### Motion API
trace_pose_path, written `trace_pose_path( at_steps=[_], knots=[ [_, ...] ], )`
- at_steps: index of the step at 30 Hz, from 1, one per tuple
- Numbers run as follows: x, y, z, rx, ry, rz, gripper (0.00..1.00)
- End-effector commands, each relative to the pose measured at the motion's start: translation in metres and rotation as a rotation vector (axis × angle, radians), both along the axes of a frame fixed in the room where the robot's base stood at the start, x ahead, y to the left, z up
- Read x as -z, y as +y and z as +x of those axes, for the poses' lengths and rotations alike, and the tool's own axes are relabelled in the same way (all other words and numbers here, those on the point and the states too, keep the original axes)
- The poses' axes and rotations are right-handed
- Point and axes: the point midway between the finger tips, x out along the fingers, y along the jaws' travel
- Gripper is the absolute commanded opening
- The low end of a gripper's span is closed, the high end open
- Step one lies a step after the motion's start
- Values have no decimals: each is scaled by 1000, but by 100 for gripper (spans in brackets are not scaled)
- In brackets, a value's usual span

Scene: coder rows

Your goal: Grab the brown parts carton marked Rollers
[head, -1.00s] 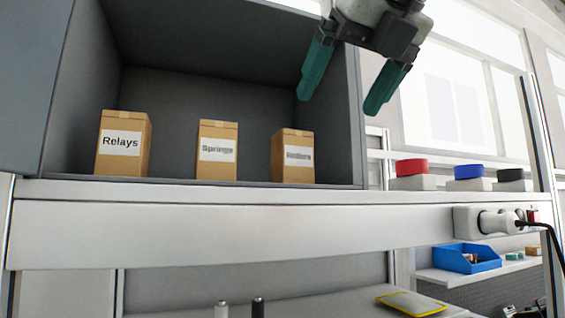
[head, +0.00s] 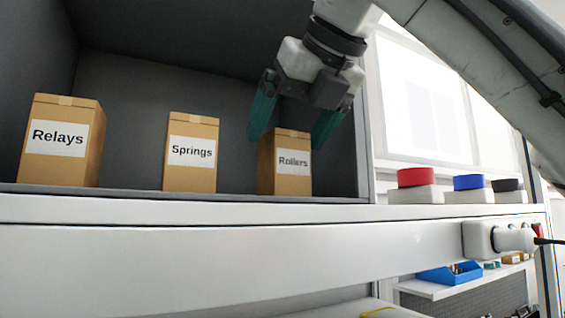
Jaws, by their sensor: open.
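The brown carton marked Rollers (head: 292,178) stands upright on the floor of a grey open cabinet, the rightmost of three cartons. Its label faces me and reads clearly. My gripper (head: 290,140) is open, with its two green fingers pointing down.
Cartons marked Springs (head: 191,178) and Relays (head: 62,165) stand to the left with gaps between. The cabinet's right wall (head: 362,165) is close on the right. Red (head: 416,177), blue (head: 468,182) and black (head: 507,185) items sit on light blocks outside it.

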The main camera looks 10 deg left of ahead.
Motion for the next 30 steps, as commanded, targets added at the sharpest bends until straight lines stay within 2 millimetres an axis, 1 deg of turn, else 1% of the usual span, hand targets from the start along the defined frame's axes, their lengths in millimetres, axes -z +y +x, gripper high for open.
trace_pose_path(
  at_steps=[6, 9, 13, 19, 30],
  knots=[
    [15, 14, 21, 0, 4, -1, 91],
    [22, 19, 29, 0, 3, 1, 91],
    [27, 22, 33, 0, 2, 1, 91],
    [27, 22, 33, 0, 1, 1, 91],
    [27, 22, 33, 0, 1, 1, 56]
  ],
)
